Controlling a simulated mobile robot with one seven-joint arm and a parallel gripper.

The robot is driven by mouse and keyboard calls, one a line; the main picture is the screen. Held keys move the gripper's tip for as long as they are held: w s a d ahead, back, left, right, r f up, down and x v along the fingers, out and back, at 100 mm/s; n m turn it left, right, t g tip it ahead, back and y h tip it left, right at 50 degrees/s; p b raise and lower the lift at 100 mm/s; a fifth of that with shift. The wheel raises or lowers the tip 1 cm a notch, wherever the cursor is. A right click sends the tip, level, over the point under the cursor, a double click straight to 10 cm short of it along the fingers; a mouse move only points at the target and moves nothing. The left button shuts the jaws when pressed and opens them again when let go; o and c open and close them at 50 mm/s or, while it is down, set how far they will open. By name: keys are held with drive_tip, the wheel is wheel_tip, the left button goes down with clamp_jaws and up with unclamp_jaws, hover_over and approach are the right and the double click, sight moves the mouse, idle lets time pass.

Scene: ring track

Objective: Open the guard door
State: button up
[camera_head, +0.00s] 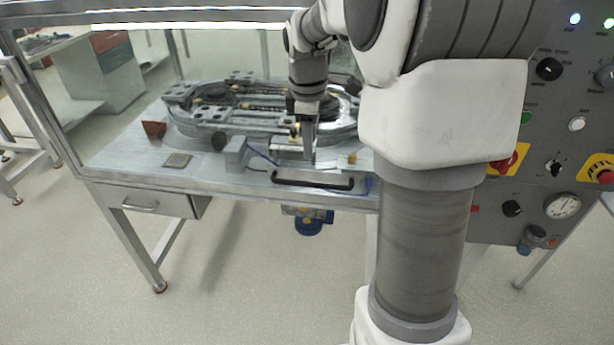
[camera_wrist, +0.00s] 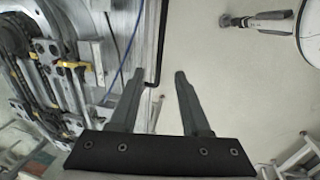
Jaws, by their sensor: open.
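The guard door is hard to make out; its panel seems clear and its edges are not distinct. A long black bar handle (camera_head: 312,183) lies level along the front edge of the table. In the wrist view the handle (camera_wrist: 161,40) runs down from the top edge, and its bent end shows between the fingertips. My gripper (camera_head: 309,158) points down just above the handle in the head view. In the wrist view my gripper (camera_wrist: 158,72) is open, with nothing between its fingers but the view of the handle's end. I cannot tell the gap in depth.
The grey ring track (camera_head: 235,118) stands on the table behind the handle. A drawer (camera_head: 150,200) hangs under the table at left. A control panel (camera_head: 540,130) with knobs and red buttons stands at right. The floor in front is clear.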

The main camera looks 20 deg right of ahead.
sight(311, 183)
drive_tip(key=f, duration=0.4)
drive_tip(key=w+d+f+b, duration=0.1)
drive_tip(key=f, duration=0.3)
drive_tip(key=w+f+b, duration=0.1)
drive_tip(key=f, duration=0.4)
drive_tip(key=shift+d, duration=0.2)
clamp_jaws()
idle(0.8)
